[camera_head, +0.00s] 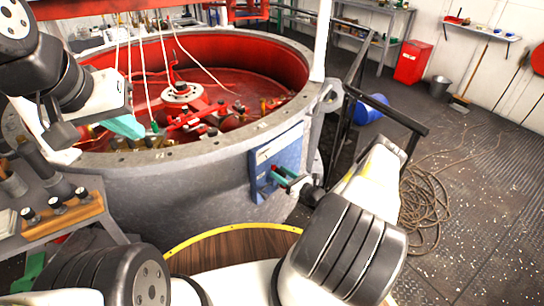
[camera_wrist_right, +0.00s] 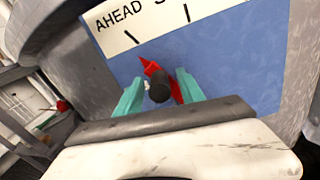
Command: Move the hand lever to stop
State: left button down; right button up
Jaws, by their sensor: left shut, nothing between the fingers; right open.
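The hand lever (camera_wrist_right: 158,92) is red with a black knob, mounted on a blue plate (camera_wrist_right: 235,70) on the side of the grey drum. In the right wrist view a white label strip (camera_wrist_right: 165,22) above it reads "AHEAD S…", cut off at the edge, with dark tick marks. The lever's red tip points up-left below the strip. My right gripper (camera_wrist_right: 158,98) is open, its teal fingers on either side of the knob; contact cannot be told. In the head view this gripper (camera_head: 284,176) hides most of the lever. My left gripper (camera_head: 125,126) is shut and empty over the drum's left rim.
The large grey drum (camera_head: 170,185) with a red interior fills the middle. A black railing (camera_head: 385,107) and blue barrel (camera_head: 371,108) are right of the drum. A coiled rope (camera_head: 425,205) lies on the deck.

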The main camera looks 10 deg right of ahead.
jog(key=shift+c, duration=0.3)
grip_shut()
